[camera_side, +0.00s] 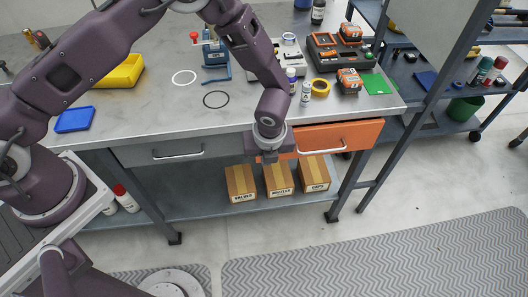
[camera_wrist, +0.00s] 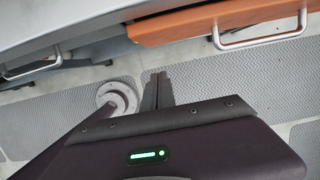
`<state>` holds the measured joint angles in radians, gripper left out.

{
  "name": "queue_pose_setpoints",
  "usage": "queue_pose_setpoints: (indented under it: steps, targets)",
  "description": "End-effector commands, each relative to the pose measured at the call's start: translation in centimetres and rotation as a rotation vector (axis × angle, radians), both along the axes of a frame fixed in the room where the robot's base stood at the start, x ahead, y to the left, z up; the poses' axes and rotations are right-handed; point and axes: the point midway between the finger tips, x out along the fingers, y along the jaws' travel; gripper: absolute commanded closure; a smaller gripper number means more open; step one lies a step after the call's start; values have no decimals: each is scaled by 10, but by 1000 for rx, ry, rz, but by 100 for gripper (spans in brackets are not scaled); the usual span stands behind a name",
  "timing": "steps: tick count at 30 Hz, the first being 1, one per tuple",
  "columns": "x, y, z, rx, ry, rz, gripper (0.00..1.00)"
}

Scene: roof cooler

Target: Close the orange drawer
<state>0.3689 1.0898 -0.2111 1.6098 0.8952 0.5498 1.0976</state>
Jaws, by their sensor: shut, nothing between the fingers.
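The orange drawer (camera_side: 345,135) is under the right end of the workbench, and its bar handle (camera_side: 322,148) faces the front. Its front seems to stand out a little from the bench edge; how far is hard to tell. The drawer (camera_wrist: 210,18) and its handle (camera_wrist: 262,36) also show along the top of the wrist view. My gripper (camera_side: 268,156) points down, shut and empty, at the drawer's left end and hides that corner. In the wrist view, the fingers (camera_wrist: 157,90) are below and left of the handle, apart from it in the picture.
A grey drawer (camera_side: 165,150) with its own handle is to the left. Several cardboard boxes (camera_side: 278,180) stand on the lower shelf. Tools and bottles stand on the benchtop (camera_side: 150,115). The floor in front, with a grey mat (camera_side: 400,255), is clear.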

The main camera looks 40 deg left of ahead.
Motion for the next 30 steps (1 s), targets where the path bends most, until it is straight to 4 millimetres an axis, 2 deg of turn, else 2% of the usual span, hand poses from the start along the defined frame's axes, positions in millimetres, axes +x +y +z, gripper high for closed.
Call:
queue_pose_setpoints:
  steps: [3, 9, 11, 14, 17, 18, 20, 21, 23, 24, 26, 27, 28, 30]
  targets:
    - [-5, -6, 34, -4, -2, 0, 100]
    - [-12, -12, 66, -2, 0, 1, 100]
    - [-13, -14, 68, -10, 1, 12, 88]
    - [-15, -39, 44, -156, -1, 185, 69]
    - [-14, -93, -4, -487, 27, 645, 68]
    - [-9, -115, -19, -640, 57, 883, 68]
    - [3, -139, -37, -859, 122, 1248, 68]
    - [13, -150, -45, -999, 179, 1489, 68]
    - [30, -155, -52, -1211, 286, 1839, 68]
    - [42, -151, -56, -1353, 375, 2057, 68]
    - [57, -137, -57, -1565, 538, 2333, 68]
    - [64, -124, -56, -1700, 664, 2474, 68]
    - [67, -113, -55, 1712, -728, -2440, 68]
    - [70, -89, -51, 1610, -806, -2166, 68]
